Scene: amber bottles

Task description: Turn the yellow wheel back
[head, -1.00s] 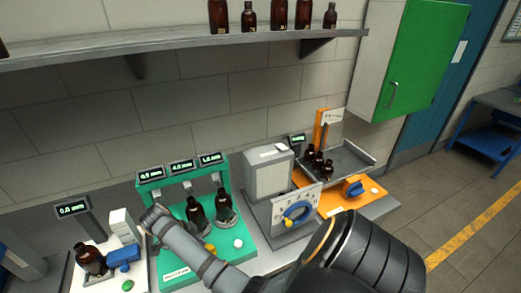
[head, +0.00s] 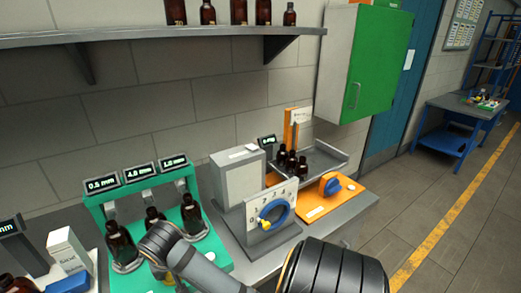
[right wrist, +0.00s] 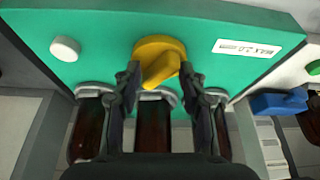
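The yellow wheel (right wrist: 150,47) sits on the front of the green station, with its raised grip pointing toward my right wrist camera. My right gripper (right wrist: 160,80) is open, with one finger on each side of the grip and visible gaps between. In the head view the green station (head: 207,252) holds three amber bottles (head: 191,216) under small displays (head: 139,170). My right forearm crosses in front of it and hides part of its front. The right fingers are not visible there. My left gripper is not in view.
Right of the station stands a grey box with a dial plate and a blue wheel (head: 285,217) with a yellow knob. Beyond it is an orange station (head: 318,205) with a blue knob. A white button (right wrist: 65,48) sits beside the yellow wheel.

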